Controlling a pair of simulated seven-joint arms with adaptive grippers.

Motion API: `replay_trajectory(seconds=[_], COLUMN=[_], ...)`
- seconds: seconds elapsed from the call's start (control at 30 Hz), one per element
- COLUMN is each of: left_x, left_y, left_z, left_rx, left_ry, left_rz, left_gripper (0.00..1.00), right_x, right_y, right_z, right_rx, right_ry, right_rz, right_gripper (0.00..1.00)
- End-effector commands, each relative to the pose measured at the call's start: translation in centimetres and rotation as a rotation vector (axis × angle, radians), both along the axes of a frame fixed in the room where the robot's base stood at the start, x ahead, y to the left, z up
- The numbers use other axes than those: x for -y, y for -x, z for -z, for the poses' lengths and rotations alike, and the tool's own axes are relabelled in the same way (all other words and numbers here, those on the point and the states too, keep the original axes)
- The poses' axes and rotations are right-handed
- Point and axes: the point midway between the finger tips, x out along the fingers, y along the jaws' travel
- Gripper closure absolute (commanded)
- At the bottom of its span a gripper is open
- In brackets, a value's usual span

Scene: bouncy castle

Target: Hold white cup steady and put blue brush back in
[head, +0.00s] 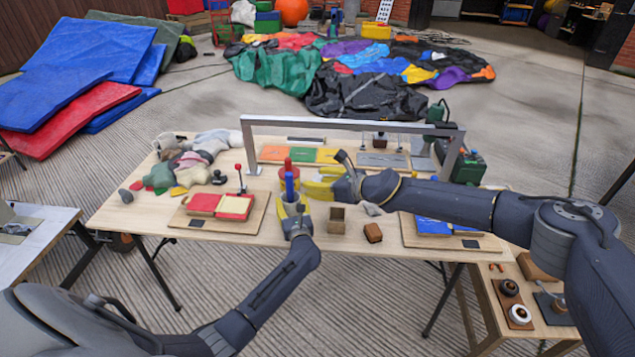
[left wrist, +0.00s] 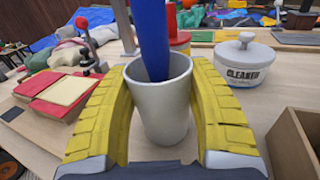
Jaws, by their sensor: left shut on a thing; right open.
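The white cup (left wrist: 163,108) stands upright between the yellow fingers of my left gripper (left wrist: 165,110), which is shut around its sides. The blue brush (left wrist: 153,35) is upright with its lower part inside the cup's mouth; its lower end is hidden by the cup wall and its top is cut off in the left wrist view. In the head view the brush (head: 289,185) rises above my left gripper (head: 291,207). My right gripper (head: 310,183) is open just right of the brush, its yellow fingers pointing left. I see nothing between them.
A red canister (head: 287,165) stands just behind the cup. A white lidded cleaner tub (left wrist: 243,60) is behind to the right. A small open brown box (head: 337,220) and brown block (head: 373,233) sit right of the cup. A red-and-yellow pad board (head: 220,206) lies left.

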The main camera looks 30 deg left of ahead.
Motion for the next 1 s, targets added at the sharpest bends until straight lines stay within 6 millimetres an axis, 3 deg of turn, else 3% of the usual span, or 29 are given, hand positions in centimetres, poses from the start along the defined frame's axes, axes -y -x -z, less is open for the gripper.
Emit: replay_trajectory(seconds=[0.17, 0.2, 0.4, 0.77, 1.0], left_x=[0.0, 0.0, 0.0, 0.4, 2.7], left_y=[0.0, 0.0, 0.0, 0.4, 3.1], left_z=[0.1, 0.1, 0.0, 0.1, 0.2], left_rx=[-0.001, -0.001, -0.001, 0.0, -0.002], left_ry=[0.0, 0.0, 0.001, 0.001, 0.003], left_rz=[0.0, 0.0, 0.0, 0.001, 0.001], left_gripper=[0.81, 0.43, 0.2, 0.2, 0.2], right_x=[0.0, 0.0, 0.0, 0.0, 0.0], right_y=[0.0, 0.0, 0.0, 0.0, 0.0], right_z=[0.0, 0.0, 0.0, 0.0, 0.0], right_rx=[0.0, 0.0, 0.0, -0.001, 0.0], right_ry=[0.0, 0.0, 0.0, 0.0, 0.0], right_rz=[0.0, 0.0, 0.0, 0.0, 0.0], right_gripper=[0.54, 0.54, 0.54, 0.54, 0.54])
